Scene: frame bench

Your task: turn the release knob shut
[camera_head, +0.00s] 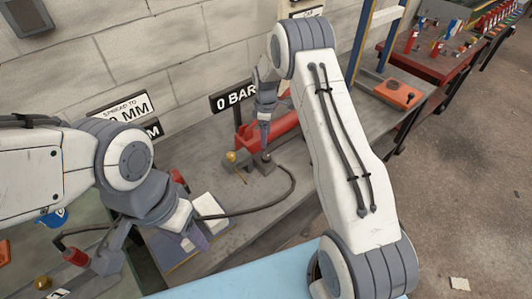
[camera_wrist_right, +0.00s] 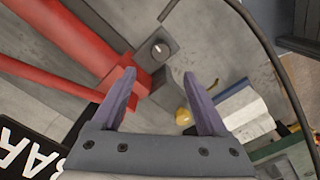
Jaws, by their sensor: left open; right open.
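The release knob appears to be the small round knob with a pale face (camera_wrist_right: 160,48), on a dark block at the end of the red pump (camera_wrist_right: 80,40). In the head view the pump (camera_head: 285,122) lies on the grey bench, with the block (camera_head: 262,167) at its near end. My right gripper (camera_head: 264,143) points down above the block.
A yellow ball (camera_head: 231,156) is beside the block; it also shows in the right wrist view (camera_wrist_right: 183,116). A black hose (camera_head: 290,185) curves over the bench. The "0 BAR" sign (camera_head: 234,97) stands behind. An orange box (camera_head: 397,94) is further right.

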